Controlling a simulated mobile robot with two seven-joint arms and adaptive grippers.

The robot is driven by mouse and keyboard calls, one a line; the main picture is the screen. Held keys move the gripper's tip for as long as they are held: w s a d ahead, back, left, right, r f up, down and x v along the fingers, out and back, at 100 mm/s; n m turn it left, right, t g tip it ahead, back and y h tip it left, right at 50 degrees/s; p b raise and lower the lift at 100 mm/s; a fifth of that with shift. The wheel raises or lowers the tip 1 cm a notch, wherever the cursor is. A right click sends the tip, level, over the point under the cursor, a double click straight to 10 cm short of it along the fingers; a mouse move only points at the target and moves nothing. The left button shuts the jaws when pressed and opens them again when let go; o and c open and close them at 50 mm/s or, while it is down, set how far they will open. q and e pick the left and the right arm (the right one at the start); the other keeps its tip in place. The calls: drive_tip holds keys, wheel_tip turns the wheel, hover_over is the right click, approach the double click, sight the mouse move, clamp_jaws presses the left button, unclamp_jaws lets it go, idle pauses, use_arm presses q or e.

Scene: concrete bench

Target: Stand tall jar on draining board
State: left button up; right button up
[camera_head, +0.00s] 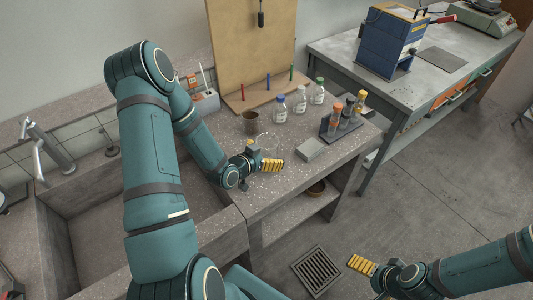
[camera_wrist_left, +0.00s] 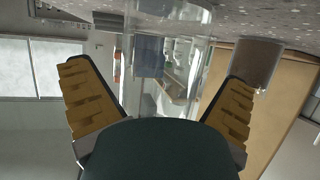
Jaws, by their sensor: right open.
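The tall jar (camera_wrist_left: 165,60) is clear glass and shows upside down in the left wrist view, between the two fingers, with its end against the speckled bench top. In the head view only a faint glass outline (camera_head: 266,142) shows beside my left gripper (camera_head: 268,158). My left gripper (camera_wrist_left: 158,85) is open, fingers wide apart, low over the bench; whether the jar is in between or just beyond the tips is hard to tell. My right gripper (camera_head: 361,264) is open and empty above the floor at lower right. I cannot clearly pick out a draining board.
A brown cup (camera_head: 250,122) stands just behind the jar. A pegged wooden board (camera_head: 262,95) is behind. The sink basin (camera_head: 100,220) lies left.

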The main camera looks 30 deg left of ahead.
use_arm(q)
drive_tip(key=shift+r, duration=0.15)
drive_tip(key=shift+s+a+r, duration=0.15)
drive_tip(key=shift+s, duration=0.15)
drive_tip(key=v, duration=1.1)
drive_tip(key=shift+s+p, duration=0.15)
drive_tip(key=shift+p, duration=0.3)
